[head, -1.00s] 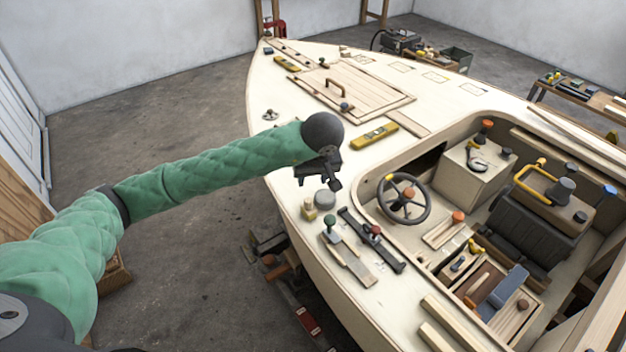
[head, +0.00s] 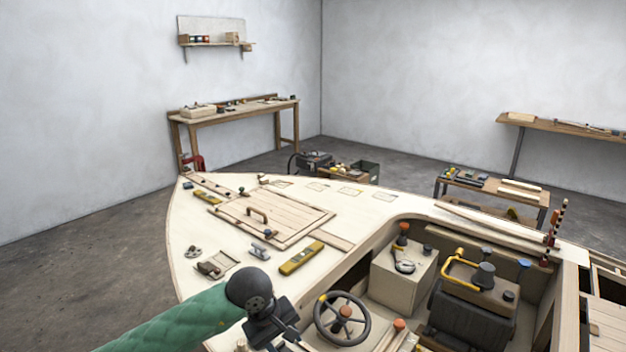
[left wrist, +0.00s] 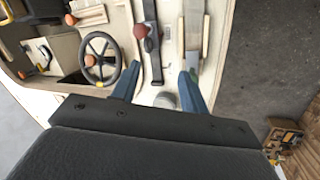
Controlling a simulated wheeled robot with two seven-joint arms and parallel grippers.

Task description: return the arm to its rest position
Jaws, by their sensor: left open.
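My left arm in its green sleeve comes in from the bottom left of the head view. Its dark left gripper (head: 282,335) is over the near side of the pale hull deck (head: 205,215), left of the steering wheel (head: 342,318), and partly cut off by the lower edge. In the left wrist view its two blue fingers are spread apart with nothing held between them (left wrist: 160,72). Beyond the fingers lie a black bar with a red knob (left wrist: 140,31), a flat metal-and-wood tool (left wrist: 194,35) and a grey round piece (left wrist: 165,100). My right gripper is not in view.
A yellow level (head: 301,258), a small cleat (head: 260,252) and a hatch with a handle (head: 270,218) are on the deck. The open cockpit holds a box (head: 400,275) and a black seat (head: 455,315). Bare floor (head: 90,250) lies left of the hull.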

